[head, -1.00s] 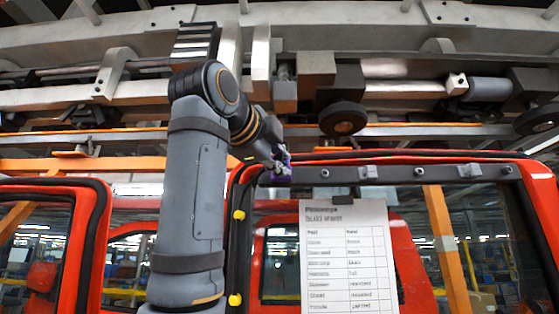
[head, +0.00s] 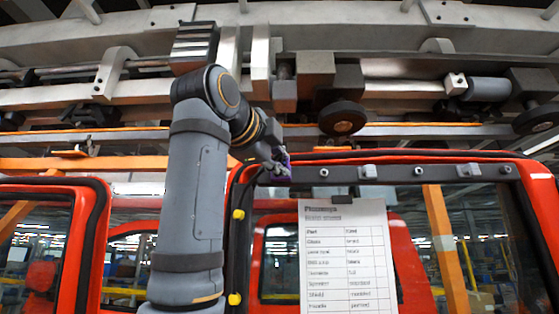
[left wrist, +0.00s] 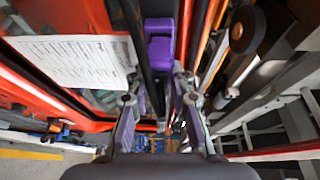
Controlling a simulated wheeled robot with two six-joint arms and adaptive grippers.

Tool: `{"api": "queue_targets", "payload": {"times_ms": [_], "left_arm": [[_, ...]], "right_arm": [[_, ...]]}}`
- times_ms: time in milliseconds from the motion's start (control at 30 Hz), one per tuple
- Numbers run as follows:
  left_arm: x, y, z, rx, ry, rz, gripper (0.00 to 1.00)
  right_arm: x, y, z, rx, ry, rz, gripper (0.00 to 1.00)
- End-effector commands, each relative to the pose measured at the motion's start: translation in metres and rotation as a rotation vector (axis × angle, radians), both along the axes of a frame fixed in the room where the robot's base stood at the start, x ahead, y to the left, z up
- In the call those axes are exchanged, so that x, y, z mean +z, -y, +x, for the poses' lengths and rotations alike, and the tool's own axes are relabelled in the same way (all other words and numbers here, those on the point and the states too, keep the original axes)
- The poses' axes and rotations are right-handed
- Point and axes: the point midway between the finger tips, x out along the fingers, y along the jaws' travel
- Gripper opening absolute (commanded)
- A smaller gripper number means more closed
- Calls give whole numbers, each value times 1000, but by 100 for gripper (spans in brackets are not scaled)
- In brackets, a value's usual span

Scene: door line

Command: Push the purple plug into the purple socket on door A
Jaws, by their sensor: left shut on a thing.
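My left gripper (head: 276,164) is at the upper left corner of the red door's frame (head: 238,190), at the end of the dark bar. In the left wrist view its two fingers (left wrist: 160,84) reach forward around a purple block (left wrist: 160,52), and it is shut on the purple plug. The purple also shows as a small patch at the fingertips in the head view. The block lies in line with a dark strip. I cannot tell where plug ends and socket begins, or whether the plug is seated. My right gripper is not in view.
A white printed sheet (head: 347,255) hangs on the door just right of and below the gripper. The dark bar (head: 400,174) with several grey fittings runs right. Overhead rails and a black wheel (head: 342,118) are above. Another red door frame (head: 92,225) stands at left.

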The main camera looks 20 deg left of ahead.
Motion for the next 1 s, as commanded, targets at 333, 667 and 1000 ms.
{"api": "queue_targets", "payload": {"times_ms": [333,667,1000], "left_arm": [[0,-2,6,0,0,0,0],[1,-3,11,1,3,0,0],[1,-5,16,1,3,0,0]], "right_arm": [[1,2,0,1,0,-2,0],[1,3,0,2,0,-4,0],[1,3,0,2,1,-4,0]]}}
